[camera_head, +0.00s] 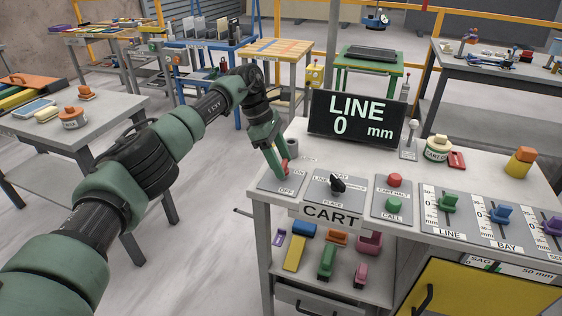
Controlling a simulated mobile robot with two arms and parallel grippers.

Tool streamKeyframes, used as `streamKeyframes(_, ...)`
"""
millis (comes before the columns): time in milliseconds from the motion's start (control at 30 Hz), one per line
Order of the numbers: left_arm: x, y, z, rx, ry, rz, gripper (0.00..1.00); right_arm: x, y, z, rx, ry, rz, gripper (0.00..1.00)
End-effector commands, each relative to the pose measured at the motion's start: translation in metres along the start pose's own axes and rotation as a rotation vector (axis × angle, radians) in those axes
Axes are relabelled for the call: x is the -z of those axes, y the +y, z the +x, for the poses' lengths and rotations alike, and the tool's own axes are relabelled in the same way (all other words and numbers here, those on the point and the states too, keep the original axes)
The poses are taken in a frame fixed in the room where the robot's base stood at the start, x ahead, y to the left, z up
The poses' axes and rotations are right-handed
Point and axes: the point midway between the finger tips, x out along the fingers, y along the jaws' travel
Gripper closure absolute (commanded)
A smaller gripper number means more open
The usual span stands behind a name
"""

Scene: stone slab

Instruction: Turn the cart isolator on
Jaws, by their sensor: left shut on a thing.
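The isolator plate (270,186) sits at the left front corner of the grey console, with small labels; OFF reads near its lower edge. A red handle (286,166) stands on it, largely hidden by my gripper. My left gripper (281,172) reaches down from above and is shut on the red handle. Whether the handle points to ON or OFF cannot be told. The CART label (331,216) is on the console's front edge. My right gripper is not in view.
A plate with a black selector knob (338,184) lies just right of the isolator. Beyond it are red (395,180) and green (393,203) buttons and coloured sliders. A LINE display (356,119) reading 0 mm stands behind. Grey floor is open left of the console.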

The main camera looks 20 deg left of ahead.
Motion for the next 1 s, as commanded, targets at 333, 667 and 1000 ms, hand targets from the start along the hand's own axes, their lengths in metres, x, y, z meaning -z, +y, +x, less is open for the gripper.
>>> streamKeyframes(333, -0.0005, 0.0017, -0.0019, 0.031, 0.0, 0.087, 0.86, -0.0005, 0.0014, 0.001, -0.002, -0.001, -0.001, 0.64)
streamKeyframes(667, -0.0001, 0.0017, -0.0021, 0.033, 0.001, 0.096, 0.86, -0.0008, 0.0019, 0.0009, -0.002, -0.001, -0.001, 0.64)
streamKeyframes(1000, 0.0001, 0.0013, -0.0012, 0.035, 0.001, 0.095, 0.24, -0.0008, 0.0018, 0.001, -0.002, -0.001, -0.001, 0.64)
